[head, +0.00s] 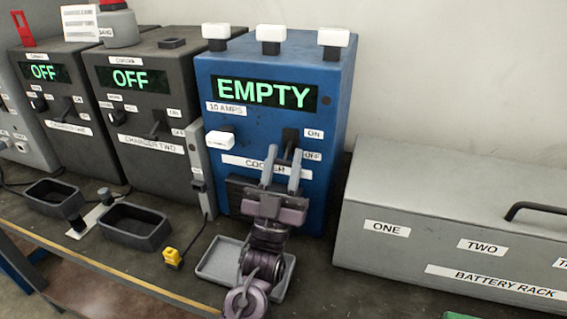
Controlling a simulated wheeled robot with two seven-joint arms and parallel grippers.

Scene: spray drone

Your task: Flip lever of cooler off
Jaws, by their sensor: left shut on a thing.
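The blue cooler (225,178) stands against the wall in the middle of the head view, its green display reading EMPTY. The fingers hide the lever's lower part. My right gripper is not in view.
Two dark chargers (140,105) reading OFF stand to the left. A grey battery rack (400,185) stands to the right. A grey tray (212,262) lies below the cooler, partly behind my arm. Black bins (135,228) and a yellow connector (172,257) are at the left front.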

